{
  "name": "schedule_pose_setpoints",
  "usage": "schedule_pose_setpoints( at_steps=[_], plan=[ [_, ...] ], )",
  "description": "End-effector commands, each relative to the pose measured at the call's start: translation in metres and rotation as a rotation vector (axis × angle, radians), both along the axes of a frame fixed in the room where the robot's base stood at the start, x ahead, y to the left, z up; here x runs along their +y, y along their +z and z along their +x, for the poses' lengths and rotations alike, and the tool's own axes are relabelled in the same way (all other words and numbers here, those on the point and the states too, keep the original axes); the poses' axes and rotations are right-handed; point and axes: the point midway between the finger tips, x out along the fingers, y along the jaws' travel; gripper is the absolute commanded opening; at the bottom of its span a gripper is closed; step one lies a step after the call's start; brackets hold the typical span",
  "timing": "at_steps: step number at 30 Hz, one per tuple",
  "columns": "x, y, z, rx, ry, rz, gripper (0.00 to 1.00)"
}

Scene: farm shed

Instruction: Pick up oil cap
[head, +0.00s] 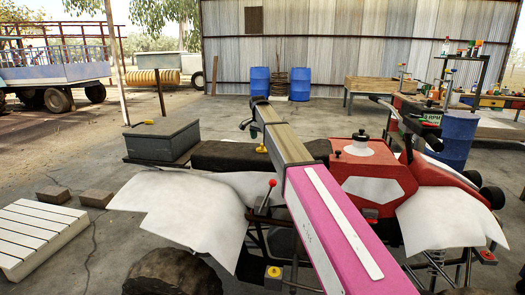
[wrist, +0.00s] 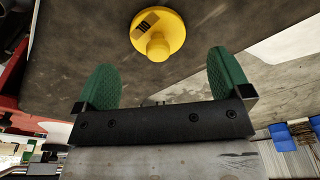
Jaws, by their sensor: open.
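A yellow round cap with a knob and a small dark-marked label, which I take for the oil cap (wrist: 157,35), shows in the wrist view on a dark grey surface. It lies ahead of my gripper (wrist: 162,85), roughly centred between the green fingertips and apart from them. The fingers are spread with nothing between them. In the head view a small yellow piece (head: 262,148), likely this cap, shows at the black seat (head: 225,156), just below my gripper (head: 250,127). My arm hides part of the seat there.
The quad bike has a red tank (head: 373,170) and white fenders (head: 195,212). A red-knobbed lever (head: 271,184) rises beside my arm. Another yellow piece (head: 274,271) sits low at the front. A grey box (head: 162,138) stands behind the seat.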

Motion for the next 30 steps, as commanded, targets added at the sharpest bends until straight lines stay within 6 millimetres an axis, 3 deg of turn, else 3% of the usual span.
schedule_pose_setpoints(
  at_steps=[10,18,20,23,30],
  plan=[
    [-0.006,-0.043,0.003,0.001,0.0,0.0,0.96],
    [-0.007,-0.048,0.004,0.001,0.0,-0.001,0.96],
    [-0.007,-0.048,0.004,0.001,0.0,-0.001,0.8],
    [-0.007,-0.048,0.004,0.001,0.0,-0.001,0.47],
    [-0.007,-0.048,0.004,0.0,0.0,0.0,0.43]
  ],
)
